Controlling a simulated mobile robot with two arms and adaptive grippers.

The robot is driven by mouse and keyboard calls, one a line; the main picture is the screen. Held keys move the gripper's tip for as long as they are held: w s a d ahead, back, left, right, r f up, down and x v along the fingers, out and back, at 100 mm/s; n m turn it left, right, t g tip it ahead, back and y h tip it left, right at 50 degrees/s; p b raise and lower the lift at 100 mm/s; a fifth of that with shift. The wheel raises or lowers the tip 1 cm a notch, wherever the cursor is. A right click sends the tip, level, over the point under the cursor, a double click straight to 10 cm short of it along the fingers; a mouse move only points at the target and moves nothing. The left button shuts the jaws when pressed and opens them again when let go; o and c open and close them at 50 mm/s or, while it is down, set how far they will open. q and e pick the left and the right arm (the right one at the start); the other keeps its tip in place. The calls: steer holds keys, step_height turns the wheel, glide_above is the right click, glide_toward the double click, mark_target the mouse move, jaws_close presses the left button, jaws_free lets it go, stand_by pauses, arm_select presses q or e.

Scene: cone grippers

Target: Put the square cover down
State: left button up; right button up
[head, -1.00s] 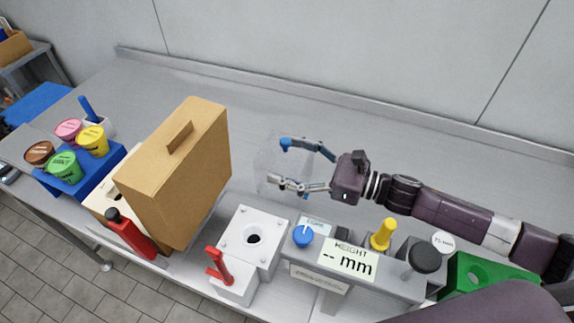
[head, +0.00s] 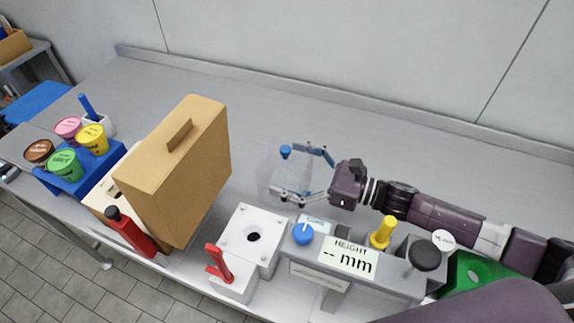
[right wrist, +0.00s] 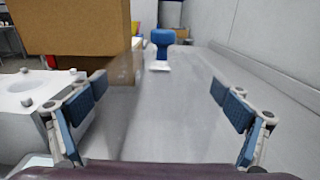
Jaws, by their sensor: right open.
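The square cover (head: 283,180) is a clear, see-through box with a blue knob (head: 285,151) on top. It stands upright and appears to rest on the grey bench, behind the white block; its lower edge is hard to see. My right gripper (head: 306,171) is open at the cover's right side, its fingers spread toward it. In the right wrist view the blue knob (right wrist: 162,38) is ahead, between the spread fingers in the picture and apart from them. The clear walls barely show there. My left gripper is not in view.
A tall tan box (head: 182,175) stands left of the cover. In front are a white block (head: 236,236) with a hole, a red lever (head: 218,262) and a height gauge (head: 349,256). The bench behind and right of the cover is clear.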

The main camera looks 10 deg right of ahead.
steer(key=shift+r, duration=0.25)
steer(key=b+v, duration=0.2)
steer(key=v, duration=0.8)
steer(key=shift+s+d+f, duration=0.15)
steer(key=shift+s, duration=0.05)
steer(key=shift+s+d, duration=0.4)
steer(key=shift+d, duration=0.25)
